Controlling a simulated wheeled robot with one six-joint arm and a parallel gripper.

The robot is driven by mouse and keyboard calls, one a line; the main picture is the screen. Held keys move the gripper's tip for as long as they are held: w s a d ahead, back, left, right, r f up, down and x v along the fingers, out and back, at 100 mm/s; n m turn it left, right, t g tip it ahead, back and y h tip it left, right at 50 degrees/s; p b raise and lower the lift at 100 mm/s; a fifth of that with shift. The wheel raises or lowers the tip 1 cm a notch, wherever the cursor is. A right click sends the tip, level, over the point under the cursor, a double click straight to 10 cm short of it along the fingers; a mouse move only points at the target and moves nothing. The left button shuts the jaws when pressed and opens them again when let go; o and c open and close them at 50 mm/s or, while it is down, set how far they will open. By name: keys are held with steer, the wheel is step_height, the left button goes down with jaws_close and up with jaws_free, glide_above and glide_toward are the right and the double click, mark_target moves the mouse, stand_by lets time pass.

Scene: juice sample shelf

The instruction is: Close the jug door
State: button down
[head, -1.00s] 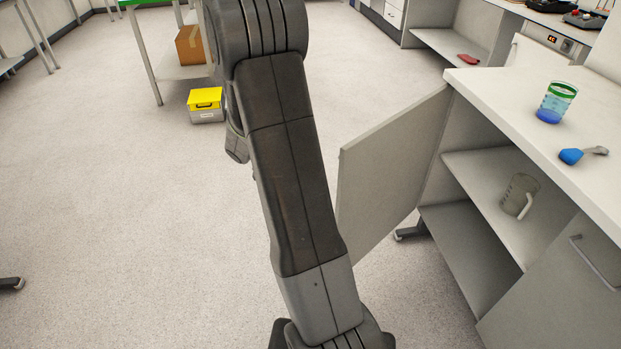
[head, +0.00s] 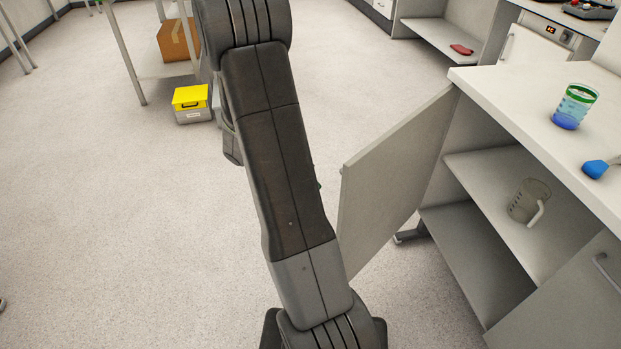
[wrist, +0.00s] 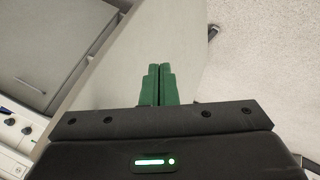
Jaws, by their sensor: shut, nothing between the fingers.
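The jug door (head: 395,180) is a pale grey panel standing wide open at the left side of the cabinet in the head view. The clear jug (head: 528,202) with a white handle stands on the shelf inside. My gripper (wrist: 160,70) shows in the wrist view with its green fingers together and empty. A pale panel (wrist: 185,40), which looks like the open door, lies beyond the fingertips; I cannot tell whether they touch.
On the counter (head: 500,95) stand a green-rimmed cup (head: 575,106) with blue liquid and a blue-headed item (head: 594,169). A closed door with a handle (head: 606,268) is at lower right. A yellow-lidded box (head: 191,104) stands on the floor.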

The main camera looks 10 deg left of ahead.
steer(key=s+d+f, duration=0.2)
steer(key=d+f, duration=0.3)
steer(key=d, duration=0.1)
steer(key=shift+s+d, duration=0.25)
steer(key=shift+d, duration=0.15)
